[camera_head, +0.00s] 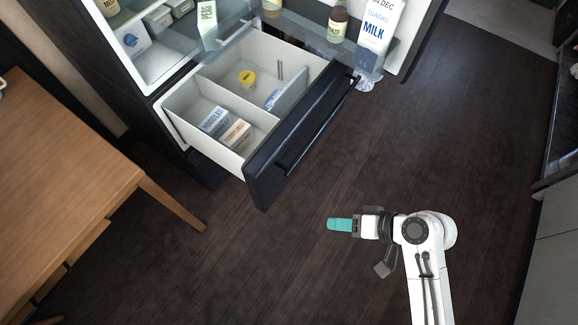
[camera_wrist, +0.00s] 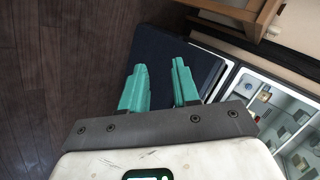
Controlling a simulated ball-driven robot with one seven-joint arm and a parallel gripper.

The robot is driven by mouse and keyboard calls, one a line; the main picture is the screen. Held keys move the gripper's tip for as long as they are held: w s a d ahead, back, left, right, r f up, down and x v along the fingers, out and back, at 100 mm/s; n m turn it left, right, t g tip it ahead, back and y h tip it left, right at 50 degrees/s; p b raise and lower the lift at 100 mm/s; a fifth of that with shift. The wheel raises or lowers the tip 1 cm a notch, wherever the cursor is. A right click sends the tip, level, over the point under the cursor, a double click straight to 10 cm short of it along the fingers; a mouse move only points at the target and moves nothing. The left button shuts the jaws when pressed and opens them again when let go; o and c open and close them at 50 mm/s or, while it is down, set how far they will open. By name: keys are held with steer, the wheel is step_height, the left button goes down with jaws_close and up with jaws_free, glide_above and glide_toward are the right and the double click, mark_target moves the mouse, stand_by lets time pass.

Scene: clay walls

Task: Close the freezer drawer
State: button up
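The freezer drawer (camera_head: 302,128) is pulled out from the lower part of the fridge in the head view. It has a dark navy front with a long dark bar handle (camera_head: 317,124) and a white divided bin. Inside lie small boxes (camera_head: 236,134), a yellow-lidded item (camera_head: 247,78) and other goods. My gripper (camera_head: 330,225) has teal fingers and is to the right of and below the drawer front, apart from it. In the wrist view my gripper (camera_wrist: 160,68) is open, with nothing between its fingers. A dark panel (camera_wrist: 155,52) lies beyond them; I cannot tell which part it is.
A wooden table (camera_head: 75,150) stands at the left. The dark wood floor (camera_head: 270,260) between drawer and gripper is clear. A cabinet stands at far right.

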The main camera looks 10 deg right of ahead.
steer(key=w+t+y+b, duration=0.1)
steer(key=w+a+f+m+t+y+b, duration=0.1)
steer(key=w, duration=0.1)
steer(key=w+a+f+m, duration=0.1)
steer(key=shift+w+t+y+b, duration=0.25)
steer(key=shift+t+y+b, duration=0.15)
steer(key=shift+c, duration=1.4)
steer(key=w+m+t+b, duration=0.1)
steer(key=w+m+t+y, duration=0.1)
steer(key=w+m+t+b, duration=0.1)
steer(key=w+m+t, duration=0.1)
steer(key=shift+w+d+r+b, duration=0.1)
steer(key=shift+d+r+b, duration=0.2)
steer(key=shift+d+r, duration=0.1)
jaws_close()
steer(key=m+t, duration=0.1)
glide_toward(275, 156)
steer(key=shift+y, duration=0.3)
steer(key=x, duration=0.7)
steer(key=shift+d+f, duration=0.1)
steer(key=shift+f, duration=0.15)
steer(key=shift+w, duration=0.15)
